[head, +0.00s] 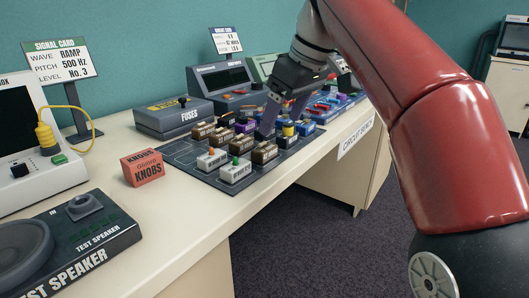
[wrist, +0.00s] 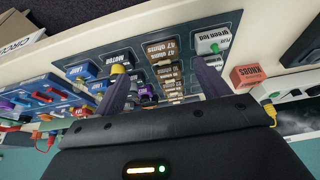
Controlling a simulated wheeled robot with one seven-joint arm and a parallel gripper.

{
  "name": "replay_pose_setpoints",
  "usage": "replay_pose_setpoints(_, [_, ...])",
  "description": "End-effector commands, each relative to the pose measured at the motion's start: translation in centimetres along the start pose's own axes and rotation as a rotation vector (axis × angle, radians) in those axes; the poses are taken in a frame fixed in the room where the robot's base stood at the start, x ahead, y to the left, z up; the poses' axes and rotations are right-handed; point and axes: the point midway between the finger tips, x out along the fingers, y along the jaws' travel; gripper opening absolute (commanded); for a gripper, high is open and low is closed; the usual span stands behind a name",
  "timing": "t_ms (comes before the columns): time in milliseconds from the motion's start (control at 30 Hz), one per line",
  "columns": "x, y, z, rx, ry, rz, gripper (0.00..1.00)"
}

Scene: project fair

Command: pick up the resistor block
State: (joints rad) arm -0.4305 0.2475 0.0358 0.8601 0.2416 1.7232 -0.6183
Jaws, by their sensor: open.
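Several brown resistor blocks stand in a row on the dark mat (head: 178,153); the nearest brown block (head: 264,153) is left of my gripper (head: 279,122) in the head view. In the wrist view, the largest brown block (wrist: 160,47) reads "47 ohms", and a second brown block (wrist: 168,73) lies behind it. My gripper (wrist: 160,72) is open, pointing down among the blocks, its two fingers either side of the brown row in the wrist view. I see nothing held. The fingers hide parts of neighbouring blocks, and I cannot tell whether they touch any.
White blocks, one labelled "green led" (wrist: 212,40), stand beside the brown row. A "MOTOR" block (wrist: 110,58) and blue "LAMP" blocks stand on the other side.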

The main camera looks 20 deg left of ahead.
Motion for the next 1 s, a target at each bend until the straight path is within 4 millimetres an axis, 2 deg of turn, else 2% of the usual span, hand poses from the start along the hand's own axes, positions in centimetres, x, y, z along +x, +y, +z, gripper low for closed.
replay_pose_setpoints(367, [3.5,-0.3,-0.6,-0.023,-0.001,-0.009,0.75])
replay_pose_setpoints(633, [7.3,-0.4,-0.8,-0.022,0.0,-0.008,0.75])
replay_pose_setpoints(933, [7.8,-0.4,-0.8,-0.021,0.001,-0.007,0.75])
replay_pose_setpoints(1000, [7.8,-0.4,-0.8,-0.021,0.001,-0.007,0.68])
